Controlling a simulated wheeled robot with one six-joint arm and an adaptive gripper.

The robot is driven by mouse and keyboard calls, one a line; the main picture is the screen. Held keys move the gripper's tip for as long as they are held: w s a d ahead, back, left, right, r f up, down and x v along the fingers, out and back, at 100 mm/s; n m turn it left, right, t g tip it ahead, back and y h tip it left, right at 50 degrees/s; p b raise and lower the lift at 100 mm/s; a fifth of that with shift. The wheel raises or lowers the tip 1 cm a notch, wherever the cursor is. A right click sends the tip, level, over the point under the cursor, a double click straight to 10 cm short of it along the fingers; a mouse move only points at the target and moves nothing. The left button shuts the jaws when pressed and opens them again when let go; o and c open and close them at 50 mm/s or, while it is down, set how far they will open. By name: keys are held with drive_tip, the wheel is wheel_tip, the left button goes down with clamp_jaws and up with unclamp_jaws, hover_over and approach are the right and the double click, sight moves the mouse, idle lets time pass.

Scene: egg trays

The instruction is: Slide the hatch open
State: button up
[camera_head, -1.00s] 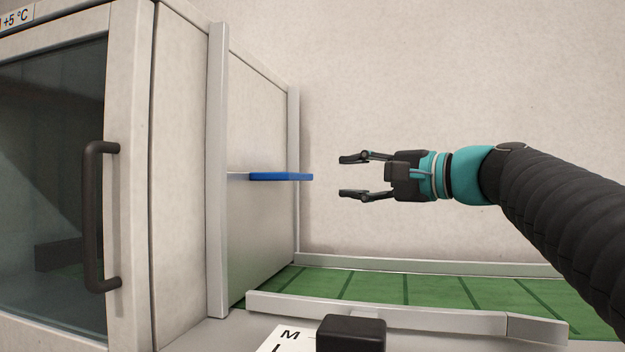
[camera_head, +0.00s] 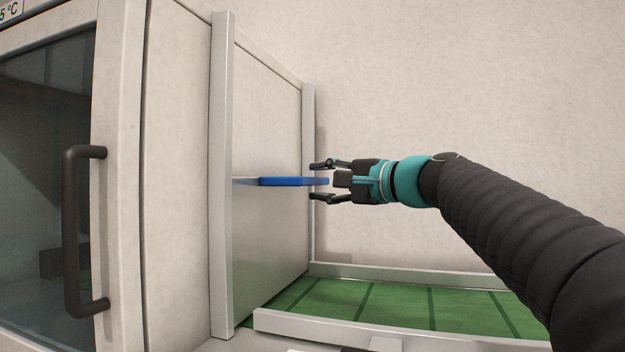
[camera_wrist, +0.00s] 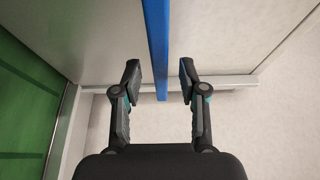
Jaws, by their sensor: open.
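The hatch (camera_head: 268,230) is a pale grey panel in the side of the cabinet, between two upright rails. A blue handle (camera_head: 285,181) sticks out flat from it. The handle also shows in the wrist view (camera_wrist: 158,45) as a blue bar running down between my fingers. My gripper (camera_head: 318,181) is open, with one finger above and one below the handle's outer end. In the wrist view my gripper (camera_wrist: 159,82) has a gap on both sides of the bar; neither finger appears to touch it. The hatch looks shut.
The cabinet's glass door with a dark bar handle (camera_head: 72,230) is at the left. A green conveyor-like floor (camera_head: 400,303) with pale side rails (camera_head: 330,329) lies below my gripper.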

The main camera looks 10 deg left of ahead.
sight(317, 181)
drive_tip(key=shift+x, duration=1.5)
clamp_jaws()
